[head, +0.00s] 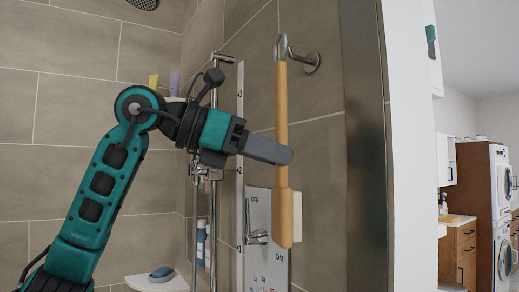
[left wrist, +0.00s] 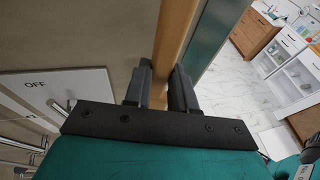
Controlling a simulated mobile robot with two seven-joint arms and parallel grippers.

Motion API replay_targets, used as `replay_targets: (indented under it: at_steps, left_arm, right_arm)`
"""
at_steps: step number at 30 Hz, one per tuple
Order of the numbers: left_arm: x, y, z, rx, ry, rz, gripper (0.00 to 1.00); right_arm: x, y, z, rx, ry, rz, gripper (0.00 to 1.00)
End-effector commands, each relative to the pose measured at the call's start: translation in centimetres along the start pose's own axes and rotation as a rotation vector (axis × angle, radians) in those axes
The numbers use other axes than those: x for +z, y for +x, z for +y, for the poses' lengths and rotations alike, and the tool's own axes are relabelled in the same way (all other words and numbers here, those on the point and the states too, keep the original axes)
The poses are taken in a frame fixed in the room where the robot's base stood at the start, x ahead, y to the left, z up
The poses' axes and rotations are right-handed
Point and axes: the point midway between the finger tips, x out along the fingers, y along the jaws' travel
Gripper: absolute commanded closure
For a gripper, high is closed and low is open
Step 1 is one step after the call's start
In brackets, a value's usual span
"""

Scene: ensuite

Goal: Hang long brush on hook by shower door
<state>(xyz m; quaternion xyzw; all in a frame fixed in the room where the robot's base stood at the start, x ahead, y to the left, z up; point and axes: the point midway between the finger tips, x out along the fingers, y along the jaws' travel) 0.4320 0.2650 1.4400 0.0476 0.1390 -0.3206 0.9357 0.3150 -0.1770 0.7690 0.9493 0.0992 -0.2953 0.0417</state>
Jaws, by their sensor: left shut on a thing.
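The long brush (head: 282,105) is pale wood and upright, with its wider head (head: 283,218) at the bottom. My left gripper (head: 283,154) is shut on the middle of its handle. In the left wrist view the handle (left wrist: 174,38) runs between the two fingers (left wrist: 165,88). The metal hook (head: 311,62) is on the tiled wall, and its rounded front end meets the top of the brush in the head view. I cannot tell whether the brush's top is around the hook or only in front of it. My right gripper is not in view.
A shower control panel (head: 257,222) with a lever is on the wall behind the brush. A metal door frame (head: 366,130) stands close on the right. A corner shelf (head: 150,284) holds a blue item at the lower left. Bottles stand near the shower rail.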

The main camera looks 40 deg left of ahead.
Motion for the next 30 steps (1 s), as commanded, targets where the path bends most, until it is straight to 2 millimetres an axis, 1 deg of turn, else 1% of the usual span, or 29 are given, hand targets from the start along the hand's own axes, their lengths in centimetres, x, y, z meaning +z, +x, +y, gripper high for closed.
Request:
replay_targets:
  at_steps: [14,22,30]
  left_arm:
    - [0.6,2.8,0.8,-0.001,0.0,0.0,1.0]
    - [-0.2,4.0,1.0,0.001,0.0,-0.001,1.0]
    - [-0.7,4.3,1.1,0.001,0.001,0.0,1.0]
  right_arm:
    - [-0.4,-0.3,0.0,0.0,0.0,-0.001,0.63]
    - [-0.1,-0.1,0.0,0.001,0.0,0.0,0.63]
    - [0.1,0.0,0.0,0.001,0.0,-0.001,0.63]
